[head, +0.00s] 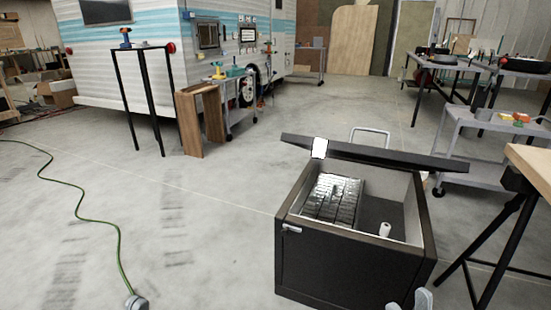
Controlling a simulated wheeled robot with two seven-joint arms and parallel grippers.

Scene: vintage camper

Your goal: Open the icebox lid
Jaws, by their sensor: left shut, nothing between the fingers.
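The icebox (350,262) is a dark box at the lower right of the head view, with a small latch on its front. Its lid (390,156) is raised off the front rim and stands tilted along the back, seen nearly edge-on. The open top shows a silvery ribbed block and a small white cylinder (385,230) inside. My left gripper (137,302) shows only as a grey tip at the bottom edge, shut and empty, well left of the icebox. My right gripper (408,301) shows two grey fingertips apart, in front of the icebox's lower right corner.
A wooden-topped table (532,170) with black legs stands close to the right of the icebox. A grey cart (490,130) is behind it. A green cable (118,240) runs across the floor at left. The floor between cable and icebox is clear.

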